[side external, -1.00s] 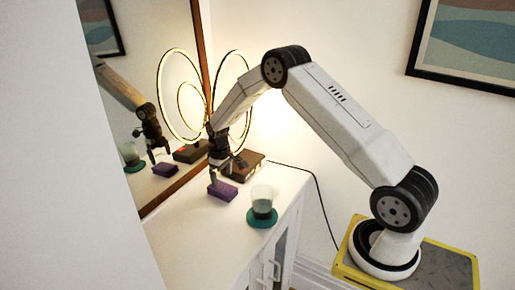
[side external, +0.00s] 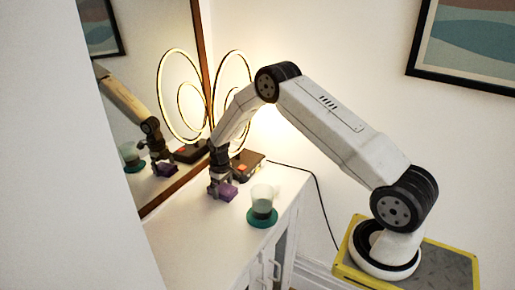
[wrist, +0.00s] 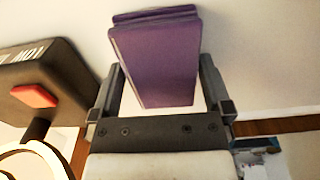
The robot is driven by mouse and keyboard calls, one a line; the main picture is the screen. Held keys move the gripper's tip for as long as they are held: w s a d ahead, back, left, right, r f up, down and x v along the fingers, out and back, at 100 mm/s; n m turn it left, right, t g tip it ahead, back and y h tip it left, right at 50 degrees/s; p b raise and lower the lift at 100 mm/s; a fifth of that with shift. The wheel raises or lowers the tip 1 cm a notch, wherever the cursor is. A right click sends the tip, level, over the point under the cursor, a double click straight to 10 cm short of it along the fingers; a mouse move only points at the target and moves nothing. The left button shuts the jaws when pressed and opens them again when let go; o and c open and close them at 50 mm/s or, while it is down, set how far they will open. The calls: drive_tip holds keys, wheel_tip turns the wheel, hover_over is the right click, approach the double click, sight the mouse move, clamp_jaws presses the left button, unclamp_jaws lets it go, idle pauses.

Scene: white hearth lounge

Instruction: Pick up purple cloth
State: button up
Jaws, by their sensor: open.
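The purple cloth (side external: 228,190) is a folded block on the white cabinet top, at the mirror side of the glass. In the wrist view the purple cloth (wrist: 158,60) stretches up from between the fingers, and its far end reaches past the fingertips. My gripper (side external: 222,188) is down at the cloth, pointing at the cabinet top. In the wrist view my gripper (wrist: 160,90) is open, with one finger on each side of the cloth and a narrow pale gap showing at the right finger. Part of the cloth is hidden behind the fingers in the side view.
A glass (side external: 262,197) stands on a green coaster (side external: 262,219) to the right of the cloth, near the cabinet's front edge. A dark box (side external: 247,165) with a ring lamp (side external: 229,97) stands behind. A mirror (side external: 152,105) runs along the left. The near cabinet top (side external: 200,245) is clear.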

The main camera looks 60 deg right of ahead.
sight(222, 187)
idle(0.3)
drive_tip(key=c, duration=1)
drive_tip(key=shift+c, duration=0.2)
drive_tip(key=shift+r, duration=0.1)
drive_tip(key=shift+r, duration=0.7)
wheel_tip(222, 187, up, 2)
drive_tip(key=shift+r, duration=0.1)
drive_tip(key=s+a, duration=0.2)
drive_tip(key=a, duration=0.3)
drive_tip(key=s+a, duration=0.2)
drive_tip(key=a, duration=0.4)
drive_tip(key=s+a, duration=0.2)
drive_tip(key=a, duration=0.4)
